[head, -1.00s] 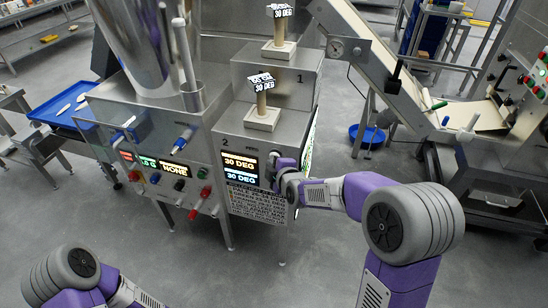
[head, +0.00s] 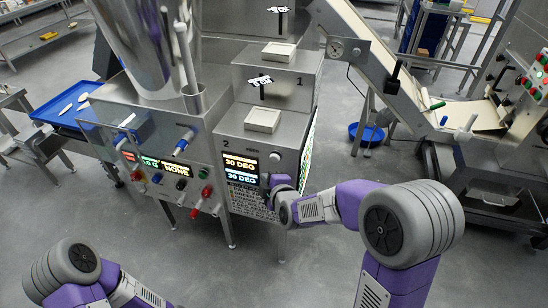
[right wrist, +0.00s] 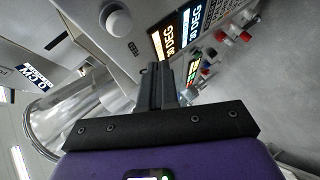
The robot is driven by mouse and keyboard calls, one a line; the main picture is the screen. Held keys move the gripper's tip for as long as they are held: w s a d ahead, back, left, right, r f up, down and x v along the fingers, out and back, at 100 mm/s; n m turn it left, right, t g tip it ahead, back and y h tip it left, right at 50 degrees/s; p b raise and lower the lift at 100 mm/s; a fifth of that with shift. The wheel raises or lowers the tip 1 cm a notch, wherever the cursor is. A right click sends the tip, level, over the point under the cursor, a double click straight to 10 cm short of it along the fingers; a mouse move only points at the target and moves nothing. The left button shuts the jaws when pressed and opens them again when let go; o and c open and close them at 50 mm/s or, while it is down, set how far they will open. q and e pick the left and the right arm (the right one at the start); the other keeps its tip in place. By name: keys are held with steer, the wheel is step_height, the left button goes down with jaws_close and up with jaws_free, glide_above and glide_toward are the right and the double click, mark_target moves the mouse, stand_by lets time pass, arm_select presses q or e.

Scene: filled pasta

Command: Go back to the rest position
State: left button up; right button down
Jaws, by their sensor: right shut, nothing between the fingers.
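My right gripper (head: 270,184) is at the front of the steel machine (head: 215,108), just below and beside its display (head: 241,168), which reads 30 DEG twice. The right wrist view shows its dark fingers (right wrist: 161,86) closed together with nothing between them. A round white knob (head: 275,157) sits right of the display, apart from the fingers; it also shows in the wrist view (right wrist: 116,20). My right arm is bent and reaches in from the right. My left arm shows at the lower left, but its gripper is out of the frame.
The machine's front carries several coloured buttons and handles (head: 206,191). Two square pale plates (head: 262,121) (head: 278,52) sit on its steps. A conveyor (head: 372,62) stands right, with a blue bowl (head: 367,134) beneath. A blue tray (head: 62,113) is left. The front floor is clear.

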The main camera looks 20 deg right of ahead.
steer(key=shift+s, duration=0.1)
stand_by(0.6)
steer(key=s+f+m+g+p, duration=0.1)
steer(key=s+f+m+g, duration=0.4)
steer(key=f, duration=0.6)
steer(key=s+f+m+g, duration=0.2)
steer(key=s+f+m, duration=0.3)
steer(key=f, duration=0.5)
steer(key=s+a+f+m+g+y, duration=0.1)
steer(key=s+a+f+m+g, duration=0.1)
steer(key=s, duration=0.3)
steer(key=s+a+f+m+g+y, duration=0.1)
steer(key=s+f+m, duration=0.2)
steer(key=s, duration=0.3)
steer(key=s+a+f+m+g+p, duration=0.1)
steer(key=s+a+f+m+g, duration=0.1)
steer(key=s+f+m, duration=0.1)
steer(key=shift+s+a+f+g+y, duration=0.3)
steer(key=shift+s+f+y, duration=0.15)
steer(key=shift+s, duration=0.8)
stand_by(1.3)
